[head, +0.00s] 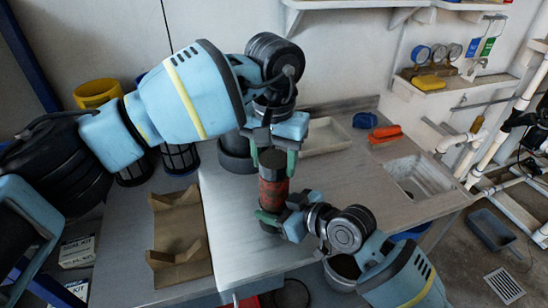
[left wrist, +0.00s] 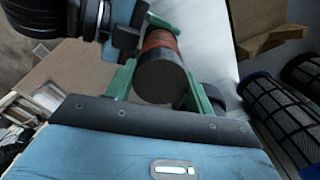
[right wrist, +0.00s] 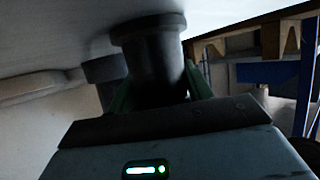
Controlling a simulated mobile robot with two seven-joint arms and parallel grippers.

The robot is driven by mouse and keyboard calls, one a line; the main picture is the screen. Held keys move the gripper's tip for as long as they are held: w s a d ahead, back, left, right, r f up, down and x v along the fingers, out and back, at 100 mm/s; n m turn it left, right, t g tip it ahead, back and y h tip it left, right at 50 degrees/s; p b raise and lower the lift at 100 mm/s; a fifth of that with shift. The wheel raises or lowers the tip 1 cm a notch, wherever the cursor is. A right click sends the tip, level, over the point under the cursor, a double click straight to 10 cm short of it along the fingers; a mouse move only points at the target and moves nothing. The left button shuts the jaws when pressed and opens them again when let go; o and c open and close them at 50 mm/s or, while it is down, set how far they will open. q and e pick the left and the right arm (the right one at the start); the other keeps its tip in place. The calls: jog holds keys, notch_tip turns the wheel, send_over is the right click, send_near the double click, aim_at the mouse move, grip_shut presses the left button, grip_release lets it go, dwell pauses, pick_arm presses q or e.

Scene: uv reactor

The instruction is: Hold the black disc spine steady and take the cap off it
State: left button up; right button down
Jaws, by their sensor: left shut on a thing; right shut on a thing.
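A upright cylinder stands on the metal bench in the head view: the cap (head: 273,161) is its dark grey top, with a rusty red body below. The black disc spine (head: 269,227) shows as the dark lower end. My left gripper (head: 272,152) comes from above and is shut around the top; the cap's round end (left wrist: 161,77) sits between its green fingers. My right gripper (head: 272,217) comes in low from the right and is shut on the black spine (right wrist: 152,62), whose wider foot shows in the right wrist view. The join between cap and spine cannot be made out.
A brown wooden cradle (head: 178,245) lies left of the cylinder. Dark mesh canisters (head: 180,158) and a yellow bucket (head: 97,92) stand behind it. A pale tray (head: 326,137), an orange tool (head: 385,132) and a sink (head: 418,178) are to the right. Bare bench lies between.

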pick_arm(q)
jog(key=n, duration=0.7)
jog(key=shift+n, duration=0.3)
jog(key=n, duration=1.8)
jog(key=shift+r+n, duration=0.1)
jog(key=shift+n, duration=0.2)
jog(key=n, duration=2.7)
